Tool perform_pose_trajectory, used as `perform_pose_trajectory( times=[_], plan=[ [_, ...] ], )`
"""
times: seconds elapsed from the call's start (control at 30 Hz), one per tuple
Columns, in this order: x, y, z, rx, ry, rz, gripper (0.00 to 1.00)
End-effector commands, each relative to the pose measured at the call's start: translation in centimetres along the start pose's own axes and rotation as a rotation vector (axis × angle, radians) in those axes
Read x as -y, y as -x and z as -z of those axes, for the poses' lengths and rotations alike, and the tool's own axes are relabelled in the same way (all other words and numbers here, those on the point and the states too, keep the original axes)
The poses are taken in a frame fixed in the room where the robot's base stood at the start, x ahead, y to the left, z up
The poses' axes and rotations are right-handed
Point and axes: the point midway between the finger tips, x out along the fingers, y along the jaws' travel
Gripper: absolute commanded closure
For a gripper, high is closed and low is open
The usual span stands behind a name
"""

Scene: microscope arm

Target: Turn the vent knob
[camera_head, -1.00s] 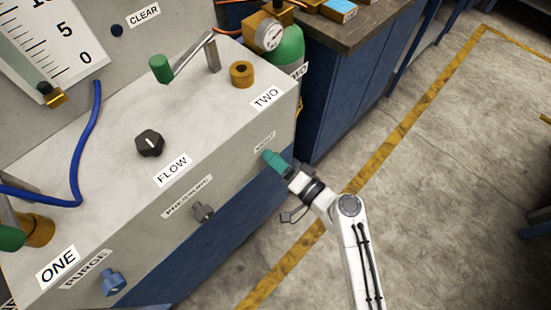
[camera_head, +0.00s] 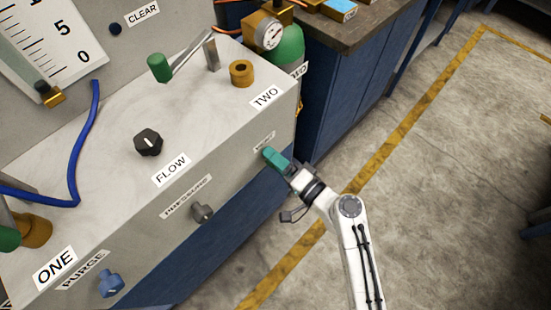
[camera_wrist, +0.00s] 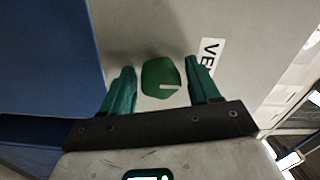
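The vent knob (camera_wrist: 161,78) is green with a pale mark near its edge and sits on the grey front panel beside a partly visible vent label (camera_wrist: 208,62) in the wrist view. My gripper (camera_wrist: 163,84) has its two green fingers spread, one on each side of the knob, with visible gaps between fingers and knob. In the head view my gripper (camera_head: 272,157) reaches the panel just below the vent label (camera_head: 264,142). The knob is hidden there behind the fingers.
On the same front panel are the pressure knob (camera_head: 202,212) and the blue purge knob (camera_head: 111,284). The black flow knob (camera_head: 148,142) is on the top face. A blue cabinet (camera_head: 345,105) stands just beyond the panel. The floor on the right is clear.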

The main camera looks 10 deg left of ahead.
Motion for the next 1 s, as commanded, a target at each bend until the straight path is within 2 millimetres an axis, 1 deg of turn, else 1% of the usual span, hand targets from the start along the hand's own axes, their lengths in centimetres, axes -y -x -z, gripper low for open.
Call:
perform_pose_trajectory(
  times=[0.27,0.37,0.47,0.8,0.9,1.0],
  plan=[
    [0.0,0.0,-0.1,0.001,0.001,0.0,0.33],
    [0.0,0.5,-0.1,0.0,0.0,0.0,0.33],
    [-0.1,1.6,-0.1,0.0,0.0,-0.001,0.33],
    [-0.1,8.0,-0.1,-0.001,0.0,-0.002,0.33],
    [-0.1,9.4,0.0,-0.001,0.0,-0.001,0.33],
    [-0.1,10.3,0.0,0.0,0.001,0.0,0.33]
  ],
)
